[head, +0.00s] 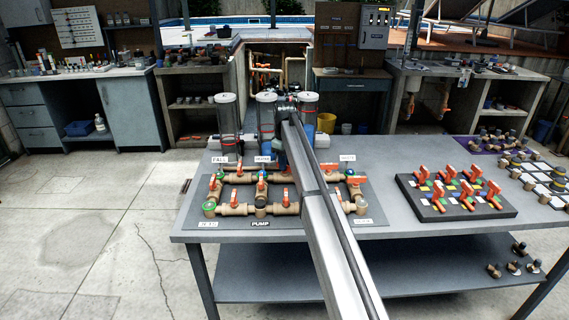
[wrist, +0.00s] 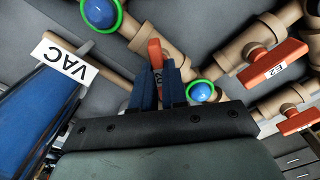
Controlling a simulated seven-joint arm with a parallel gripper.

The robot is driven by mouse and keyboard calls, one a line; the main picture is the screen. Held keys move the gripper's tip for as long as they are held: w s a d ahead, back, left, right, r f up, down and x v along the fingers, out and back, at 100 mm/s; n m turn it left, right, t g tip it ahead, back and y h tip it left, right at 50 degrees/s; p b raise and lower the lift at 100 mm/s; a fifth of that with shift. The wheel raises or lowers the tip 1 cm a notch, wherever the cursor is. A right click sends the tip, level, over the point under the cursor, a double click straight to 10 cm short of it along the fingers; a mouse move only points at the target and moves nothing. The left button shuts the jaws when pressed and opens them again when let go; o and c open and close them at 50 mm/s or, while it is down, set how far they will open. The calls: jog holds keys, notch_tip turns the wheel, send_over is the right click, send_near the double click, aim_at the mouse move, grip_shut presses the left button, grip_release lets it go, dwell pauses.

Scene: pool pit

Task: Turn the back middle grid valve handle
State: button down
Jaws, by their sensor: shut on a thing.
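In the wrist view an orange valve handle (wrist: 155,50) stands up between the two blue fingers of my gripper (wrist: 160,80). The fingers are shut on it. It sits on a tan pipe run, with a blue cap in a green ring (wrist: 100,12) at upper left and a second ringed blue cap (wrist: 201,91) to its right. In the head view my arm hangs over the back of the pipe grid (head: 232,210) and hides the held handle and most of my gripper.
Other orange handles are close by: one marked E2 (wrist: 274,63) and another (wrist: 307,121) below it. A white VAC tag (wrist: 64,65) stands at left. On the table (head: 405,165), a black board with several orange handles (head: 455,212) lies to the right. Clear canisters (head: 228,113) stand behind the grid.

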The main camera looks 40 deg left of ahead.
jog(key=m, duration=0.5)
jog(key=shift+m, duration=2.6)
jog(key=c, duration=1.2)
grip_release()
jog(key=shift+o, duration=0.2)
jog(key=shift+r, duration=0.1)
notch_tip(320, 180, up, 14)
jog(key=shift+f, duration=0.2)
